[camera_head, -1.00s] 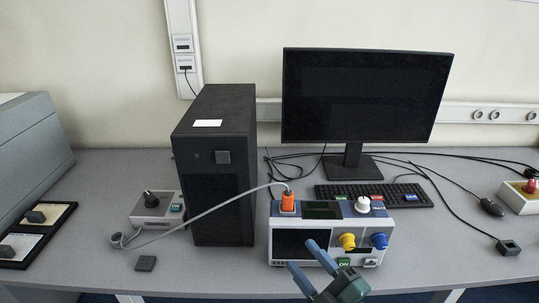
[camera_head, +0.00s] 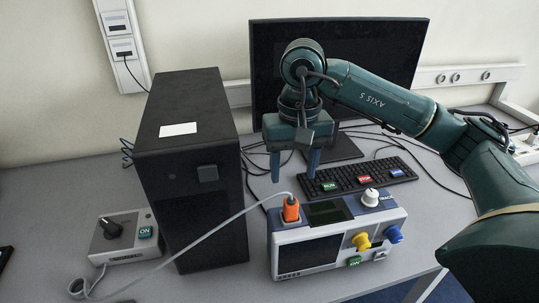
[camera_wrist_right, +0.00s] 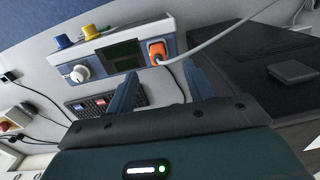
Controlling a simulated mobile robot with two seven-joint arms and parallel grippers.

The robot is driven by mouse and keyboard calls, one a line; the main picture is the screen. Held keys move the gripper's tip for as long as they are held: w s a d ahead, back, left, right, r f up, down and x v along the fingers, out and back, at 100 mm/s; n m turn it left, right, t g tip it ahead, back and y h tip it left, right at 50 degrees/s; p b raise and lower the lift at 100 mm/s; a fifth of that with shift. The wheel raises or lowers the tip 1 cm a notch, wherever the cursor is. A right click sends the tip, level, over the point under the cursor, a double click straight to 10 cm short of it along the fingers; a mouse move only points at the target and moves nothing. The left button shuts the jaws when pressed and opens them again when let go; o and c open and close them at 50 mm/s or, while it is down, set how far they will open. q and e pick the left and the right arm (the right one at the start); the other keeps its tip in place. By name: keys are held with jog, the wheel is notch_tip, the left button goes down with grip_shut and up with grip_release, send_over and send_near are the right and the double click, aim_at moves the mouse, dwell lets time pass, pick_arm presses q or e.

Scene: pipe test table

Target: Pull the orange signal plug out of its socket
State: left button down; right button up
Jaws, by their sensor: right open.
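The orange signal plug (camera_head: 291,209) sits in the top left of the white and blue test box (camera_head: 340,206), with a grey cable running from it to the left. My right gripper (camera_head: 293,178) points down, open and empty, above and a little behind the plug. In the right wrist view the orange plug (camera_wrist_right: 157,50) shows just beyond the open fingers (camera_wrist_right: 160,88), apart from them. The socket under the plug is hidden by the plug. My left gripper is in neither view.
A black computer tower (camera_head: 190,165) stands close to the left of the test box. A keyboard (camera_head: 362,177) and monitor (camera_head: 390,60) are behind it. A grey switch box (camera_head: 125,238) is at the left. Bare table lies in front of the tower.

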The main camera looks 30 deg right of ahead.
aim_at(293, 207)
jog(key=f, duration=0.4)
jog(key=f+p, duration=0.1)
jog(key=f, duration=0.7)
jog(key=shift+d+f+p, duration=0.3)
jog(key=shift+f, duration=0.1)
jog(key=shift+c, duration=0.4)
jog(key=c, duration=0.6)
jog(key=o, duration=0.7)
jog(key=shift+r, duration=0.15)
